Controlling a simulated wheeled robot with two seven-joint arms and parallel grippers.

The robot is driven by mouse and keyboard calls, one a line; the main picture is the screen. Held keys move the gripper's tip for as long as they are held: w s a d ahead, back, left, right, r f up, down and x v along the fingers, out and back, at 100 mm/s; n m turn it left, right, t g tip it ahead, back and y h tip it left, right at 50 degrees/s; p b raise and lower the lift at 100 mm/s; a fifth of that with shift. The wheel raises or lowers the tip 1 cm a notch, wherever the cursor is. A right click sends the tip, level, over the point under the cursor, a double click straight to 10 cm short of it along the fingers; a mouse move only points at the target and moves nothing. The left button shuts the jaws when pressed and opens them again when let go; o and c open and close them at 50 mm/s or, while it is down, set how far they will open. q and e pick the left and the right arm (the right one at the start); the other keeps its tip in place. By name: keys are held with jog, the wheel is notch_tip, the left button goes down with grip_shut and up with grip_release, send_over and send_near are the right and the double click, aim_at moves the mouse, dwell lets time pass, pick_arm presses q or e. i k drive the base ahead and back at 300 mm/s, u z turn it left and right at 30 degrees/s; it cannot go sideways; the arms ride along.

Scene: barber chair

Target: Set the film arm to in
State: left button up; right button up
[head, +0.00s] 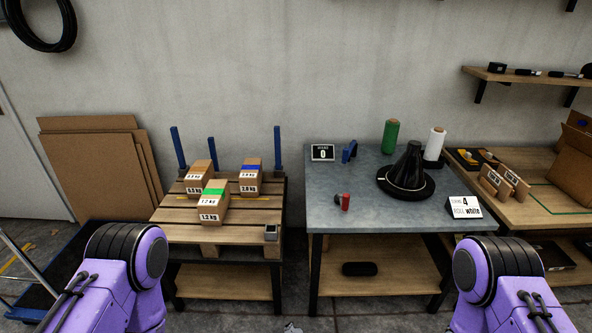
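A grey-topped table (325,215) stands right of centre. On it a black cone on a round black base (408,175) sits near the right side. A small blue upright part (349,152) stands at the back and a small red and black part (343,202) near the front left. I cannot tell which part is the film arm, or its setting. A green roll (390,137) and a white roll (434,145) stand upright at the back.
A sign (323,152) reads 0; another (464,207) reads 4 and "white". A shelf (540,78) hangs upper right. The grey table's front middle is clear.

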aim_at(347, 152)
jog(key=z, duration=0.9)
jog(key=i, duration=1.6)
jog(key=u, duration=1)
